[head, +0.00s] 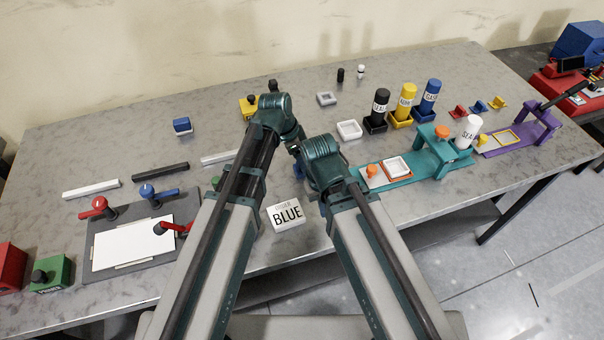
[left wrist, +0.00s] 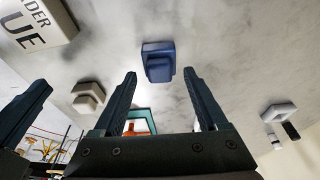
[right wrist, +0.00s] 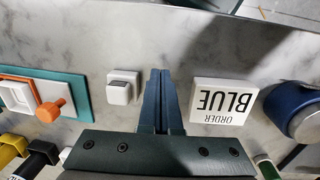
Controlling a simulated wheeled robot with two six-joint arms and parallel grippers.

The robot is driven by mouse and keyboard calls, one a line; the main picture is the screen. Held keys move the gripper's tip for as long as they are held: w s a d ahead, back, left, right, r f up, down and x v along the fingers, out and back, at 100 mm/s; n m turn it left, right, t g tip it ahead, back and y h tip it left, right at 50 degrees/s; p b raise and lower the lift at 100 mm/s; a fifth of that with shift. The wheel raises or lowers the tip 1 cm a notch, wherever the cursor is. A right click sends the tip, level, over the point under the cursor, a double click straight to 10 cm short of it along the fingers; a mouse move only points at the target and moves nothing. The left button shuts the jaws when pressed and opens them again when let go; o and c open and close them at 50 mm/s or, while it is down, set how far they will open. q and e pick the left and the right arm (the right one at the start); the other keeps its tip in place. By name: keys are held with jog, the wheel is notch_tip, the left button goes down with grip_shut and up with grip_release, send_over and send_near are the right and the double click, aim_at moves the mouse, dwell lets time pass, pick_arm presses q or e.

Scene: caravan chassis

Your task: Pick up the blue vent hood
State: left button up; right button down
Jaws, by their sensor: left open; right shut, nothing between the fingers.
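The blue vent hood (left wrist: 158,62), a small stepped blue block, lies on the grey worktop in the left wrist view. My left gripper (left wrist: 160,75) is open and empty. In that picture the hood appears between and just beyond its fingertips; no contact shows. In the head view my arms cover most of that spot. My right gripper (right wrist: 160,72) is shut and empty, its tips between the ORDER BLUE card (right wrist: 223,101) and a white stepped block (right wrist: 123,88) in the right wrist view. A finger of it shows at the lower left of the left wrist view.
Another blue box (head: 182,125) stands at the back left. A grey board (head: 140,240) with red and blue clamps is front left. The worktop's back left is mostly clear.

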pick_arm(q)
jog(key=shift+d+f, duration=0.1)
jog(key=shift+f, duration=0.4)
pick_arm(e)
jog(key=shift+f, duration=0.55)
pick_arm(q)
jog(key=shift+r, duration=0.1)
pick_arm(e)
jog(key=shift+r, duration=0.15)
pick_arm(q)
jog(key=shift+c, duration=0.3)
grip_shut()
